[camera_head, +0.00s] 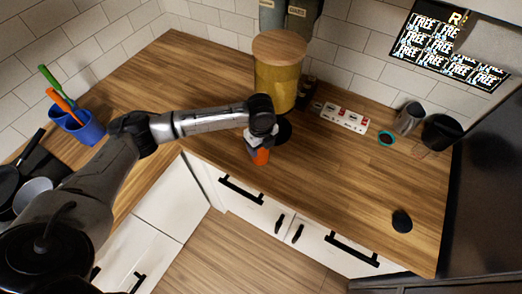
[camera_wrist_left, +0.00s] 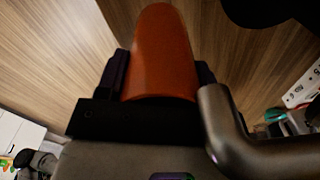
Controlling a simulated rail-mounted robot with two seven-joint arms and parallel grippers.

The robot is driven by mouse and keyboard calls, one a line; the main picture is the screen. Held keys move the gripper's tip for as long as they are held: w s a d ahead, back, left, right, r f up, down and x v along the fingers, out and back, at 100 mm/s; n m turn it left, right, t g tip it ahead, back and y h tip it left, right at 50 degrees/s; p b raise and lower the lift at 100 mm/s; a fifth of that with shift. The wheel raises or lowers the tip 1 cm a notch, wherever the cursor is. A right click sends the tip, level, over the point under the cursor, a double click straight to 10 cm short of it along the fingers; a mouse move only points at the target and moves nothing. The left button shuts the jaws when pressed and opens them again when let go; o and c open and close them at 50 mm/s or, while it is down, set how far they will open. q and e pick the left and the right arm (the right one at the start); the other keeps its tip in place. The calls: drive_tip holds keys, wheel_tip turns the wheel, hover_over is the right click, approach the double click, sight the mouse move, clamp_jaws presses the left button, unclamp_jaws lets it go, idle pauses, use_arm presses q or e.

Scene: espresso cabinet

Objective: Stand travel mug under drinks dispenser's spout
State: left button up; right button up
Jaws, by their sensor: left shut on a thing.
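My left gripper (camera_head: 259,142) is shut on an orange travel mug (camera_head: 260,157), held at the counter in front of the drinks dispenser. In the left wrist view the orange mug (camera_wrist_left: 163,55) fills the space between the two dark jaws (camera_wrist_left: 160,80). The drinks dispenser (camera_head: 277,85) is a large yellow cylinder with a round wooden lid, standing near the back wall. My gripper and wrist cover its lower front, so its spout is hidden. I cannot tell whether the mug's base touches the counter. My right gripper is in neither view.
A dark round shape (camera_head: 284,132) lies right beside my gripper. A white power strip (camera_head: 343,118), teal ring (camera_head: 387,138), grey cup (camera_head: 409,118) and dark jar (camera_head: 441,132) stand to the right. A blue utensil holder (camera_head: 82,125) is at left. The front right counter is mostly clear.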

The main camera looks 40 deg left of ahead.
use_arm(q)
drive_tip(key=shift+f, duration=1.75)
drive_tip(key=o, duration=1.1)
drive_tip(key=shift+f, duration=0.1)
